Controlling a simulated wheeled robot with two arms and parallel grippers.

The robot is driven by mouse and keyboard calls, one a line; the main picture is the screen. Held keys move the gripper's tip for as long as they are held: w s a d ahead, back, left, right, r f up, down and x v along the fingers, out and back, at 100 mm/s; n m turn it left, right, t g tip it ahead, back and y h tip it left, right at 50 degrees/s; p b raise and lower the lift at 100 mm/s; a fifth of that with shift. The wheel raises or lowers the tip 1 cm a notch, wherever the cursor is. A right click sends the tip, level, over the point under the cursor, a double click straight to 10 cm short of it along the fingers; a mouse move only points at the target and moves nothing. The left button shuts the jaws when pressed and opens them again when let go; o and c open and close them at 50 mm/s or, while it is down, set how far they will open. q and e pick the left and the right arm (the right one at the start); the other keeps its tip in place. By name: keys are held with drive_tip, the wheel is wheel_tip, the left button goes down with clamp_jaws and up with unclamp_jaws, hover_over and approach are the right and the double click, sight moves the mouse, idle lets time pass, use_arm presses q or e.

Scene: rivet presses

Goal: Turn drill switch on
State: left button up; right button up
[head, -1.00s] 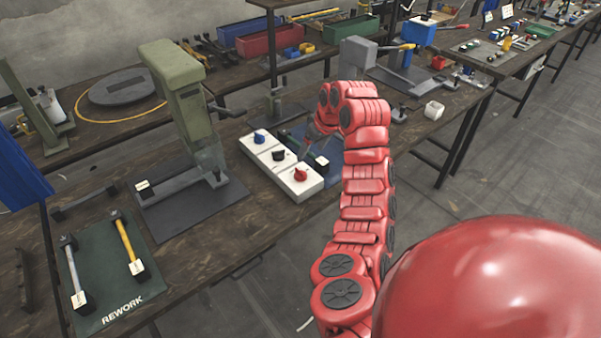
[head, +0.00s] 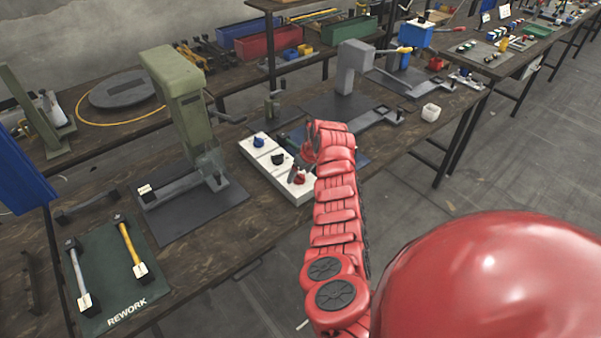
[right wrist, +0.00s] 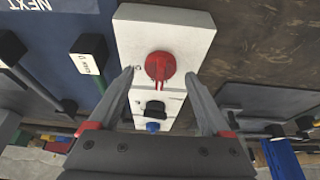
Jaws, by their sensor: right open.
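A white switch box (head: 250,149) lies on the dark wooden bench, with a blue knob (head: 259,140), a black knob (head: 277,159) and a red knob (head: 299,178) in a row. No label naming the drill is legible. In the right wrist view the red knob (right wrist: 160,66) is nearest, with the black knob (right wrist: 154,108) and blue knob (right wrist: 152,127) beyond. My right gripper (right wrist: 160,74) is open, its fingers on either side of the red knob, with visible gaps. In the head view my right arm hides part of the box's surroundings. My left gripper is not in view.
A green press (head: 178,95) stands left of the box on a dark mat. A REWORK mat (head: 108,270) with two handled parts lies front left. A grey press (head: 352,65) stands behind. In the right wrist view, a black-and-white block (right wrist: 88,58) lies left of the box.

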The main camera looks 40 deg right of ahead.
clamp_jaws()
